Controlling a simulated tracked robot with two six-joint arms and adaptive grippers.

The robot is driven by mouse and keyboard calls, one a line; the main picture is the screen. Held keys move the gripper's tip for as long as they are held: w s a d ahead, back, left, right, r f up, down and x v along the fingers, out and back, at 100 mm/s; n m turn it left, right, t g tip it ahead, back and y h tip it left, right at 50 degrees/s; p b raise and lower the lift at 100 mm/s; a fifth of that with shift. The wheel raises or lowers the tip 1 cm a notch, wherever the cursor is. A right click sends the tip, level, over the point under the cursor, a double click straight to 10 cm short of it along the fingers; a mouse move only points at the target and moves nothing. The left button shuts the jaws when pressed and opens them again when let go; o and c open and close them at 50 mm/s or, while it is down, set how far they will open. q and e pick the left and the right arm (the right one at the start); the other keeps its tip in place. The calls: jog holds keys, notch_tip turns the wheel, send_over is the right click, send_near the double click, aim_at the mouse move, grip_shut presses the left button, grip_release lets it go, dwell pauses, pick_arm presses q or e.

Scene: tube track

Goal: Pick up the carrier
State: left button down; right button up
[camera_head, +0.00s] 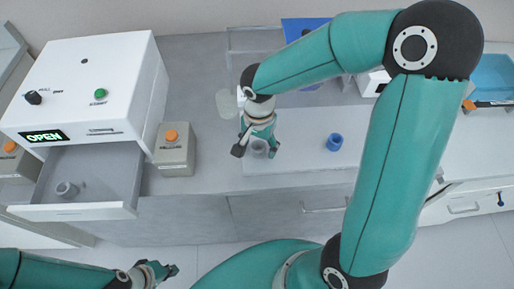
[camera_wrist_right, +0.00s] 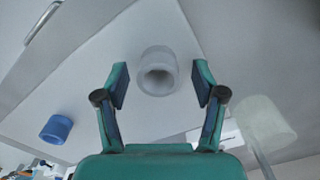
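A grey, hollow, cup-like piece that looks like the carrier (camera_head: 259,147) stands on the white board of the counter. In the right wrist view the carrier (camera_wrist_right: 157,64) shows its round opening, just beyond and between my fingertips. My right gripper (camera_head: 256,152) is open above it, with one finger to each side; in the right wrist view my right gripper (camera_wrist_right: 161,86) has clear gaps to it.
A blue ring (camera_head: 334,142) stands on the white board (camera_head: 300,162), also seen in the right wrist view (camera_wrist_right: 56,129). A white machine (camera_head: 90,85) reading OPEN has its drawer (camera_head: 85,212) pulled out. A grey box with an orange knob (camera_head: 174,158) and a translucent cup (camera_head: 226,103) stand nearby.

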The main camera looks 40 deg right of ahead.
jog(key=c, duration=1.1)
jog(key=shift+r, duration=0.1)
